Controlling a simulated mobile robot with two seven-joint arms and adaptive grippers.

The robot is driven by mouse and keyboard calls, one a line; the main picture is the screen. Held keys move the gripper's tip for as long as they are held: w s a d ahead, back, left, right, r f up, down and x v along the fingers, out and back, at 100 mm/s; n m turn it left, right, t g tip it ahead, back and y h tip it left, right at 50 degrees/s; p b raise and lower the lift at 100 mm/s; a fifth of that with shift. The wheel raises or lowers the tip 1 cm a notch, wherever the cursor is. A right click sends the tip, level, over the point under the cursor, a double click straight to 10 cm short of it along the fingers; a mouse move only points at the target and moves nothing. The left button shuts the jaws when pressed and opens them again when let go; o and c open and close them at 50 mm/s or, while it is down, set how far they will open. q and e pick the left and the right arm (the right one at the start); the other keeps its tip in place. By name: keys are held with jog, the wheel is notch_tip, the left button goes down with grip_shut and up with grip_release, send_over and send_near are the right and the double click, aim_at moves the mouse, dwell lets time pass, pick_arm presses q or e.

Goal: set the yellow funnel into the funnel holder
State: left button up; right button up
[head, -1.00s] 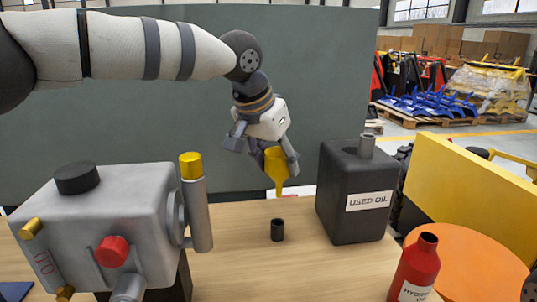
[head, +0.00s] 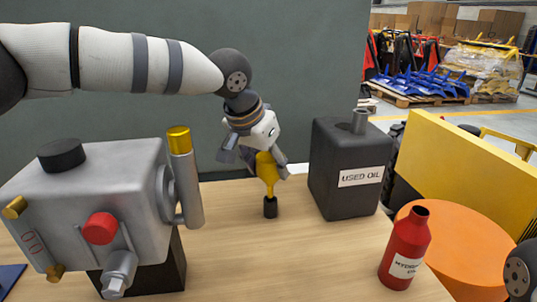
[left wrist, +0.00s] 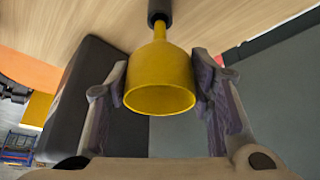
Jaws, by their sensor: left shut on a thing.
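The yellow funnel (head: 266,168) is upright, wide mouth up, above the table. My left gripper (head: 258,158) is shut on its cone; in the left wrist view the two fingers (left wrist: 160,95) flank the funnel (left wrist: 160,75). The funnel holder looks to be the small dark cylinder (head: 270,208) standing on the table. The funnel's spout reaches down to the holder's top in both views, and the holder (left wrist: 158,10) lines up with the stem in the left wrist view. How far the tip is inside cannot be told. My right gripper is out of view.
A grey pump-like machine (head: 95,200) with a red knob stands to the left. A dark "USED OIL" can (head: 348,165) stands right of the holder. A red bottle (head: 405,250) is at the front right, near an orange round top (head: 455,250). The wooden table (head: 250,260) is clear in front.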

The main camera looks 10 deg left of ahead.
aim_at(268, 178)
pick_arm(q)
jog(key=shift+f, duration=1.65)
jog(key=o, duration=1.2)
jog(key=v, duration=1.2)
jog(key=shift+d, duration=0.1)
